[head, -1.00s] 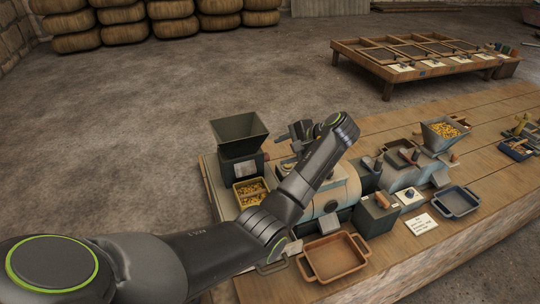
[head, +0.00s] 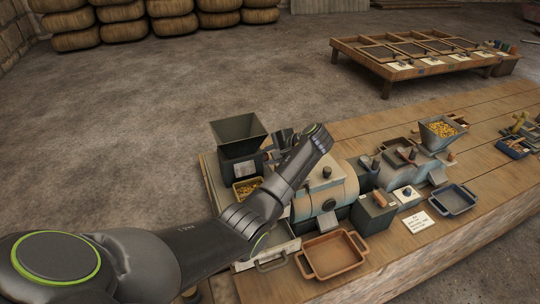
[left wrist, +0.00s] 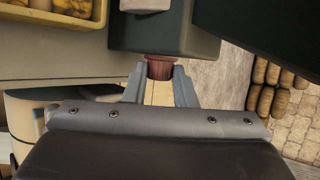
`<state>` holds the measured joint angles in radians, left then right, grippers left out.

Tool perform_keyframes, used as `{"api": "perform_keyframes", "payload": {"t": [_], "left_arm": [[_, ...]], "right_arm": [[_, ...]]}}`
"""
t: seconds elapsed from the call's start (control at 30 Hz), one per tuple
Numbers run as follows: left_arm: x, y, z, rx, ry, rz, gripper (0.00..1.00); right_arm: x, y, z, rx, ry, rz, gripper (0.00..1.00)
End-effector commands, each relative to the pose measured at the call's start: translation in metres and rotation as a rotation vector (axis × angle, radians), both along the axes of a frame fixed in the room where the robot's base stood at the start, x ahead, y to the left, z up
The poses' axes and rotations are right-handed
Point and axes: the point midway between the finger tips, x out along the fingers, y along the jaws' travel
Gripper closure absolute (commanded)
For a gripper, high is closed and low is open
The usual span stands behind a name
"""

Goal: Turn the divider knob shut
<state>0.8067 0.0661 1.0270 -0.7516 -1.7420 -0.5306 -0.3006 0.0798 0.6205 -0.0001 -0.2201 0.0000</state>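The knob (left wrist: 160,68) is a short reddish-brown piece on the underside, as pictured, of a dark grey-green housing (left wrist: 165,32) in the left wrist view. My left gripper (left wrist: 160,73) has one finger on each side of it, with the tips level with the knob. The gaps are too small to tell whether the fingers press on it. In the head view my left gripper (head: 286,139) is beside the dark hopper unit (head: 239,135), and the knob is hidden there. My right gripper is out of view.
A yellow tray of grain (head: 246,188) sits below the hopper. A pale drum (head: 330,188), an orange-brown tray (head: 332,256) and a blue-grey tray (head: 454,200) stand close by on the wooden bench (head: 500,180).

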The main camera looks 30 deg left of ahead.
Motion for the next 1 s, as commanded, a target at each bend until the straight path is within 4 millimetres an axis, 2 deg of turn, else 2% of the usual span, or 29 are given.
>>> {"api": "perform_keyframes", "payload": {"t": [0.03, 0.1, 0.13, 0.43, 0.8, 1.0], "left_arm": [[0.0, 0.0, 0.0, -0.001, 0.0, 0.0, 0.88], [0.0, -0.001, 0.0, -0.001, 0.0, 0.0, 0.97], [0.0, -0.001, 0.0, -0.001, 0.0, 0.0, 0.98], [-0.002, -0.003, -0.006, 0.1, -0.082, 0.0, 0.99], [-0.004, -0.004, -0.014, 0.328, -0.281, 0.001, 0.99], [-0.004, -0.005, -0.011, 0.375, -0.321, 0.001, 0.99]], "right_arm": [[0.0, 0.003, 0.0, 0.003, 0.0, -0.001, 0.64], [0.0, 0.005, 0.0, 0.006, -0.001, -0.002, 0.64], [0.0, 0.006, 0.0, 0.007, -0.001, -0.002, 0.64], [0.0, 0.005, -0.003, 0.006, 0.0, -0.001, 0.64], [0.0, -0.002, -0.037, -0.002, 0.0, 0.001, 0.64], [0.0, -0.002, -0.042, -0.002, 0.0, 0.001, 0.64]]}}
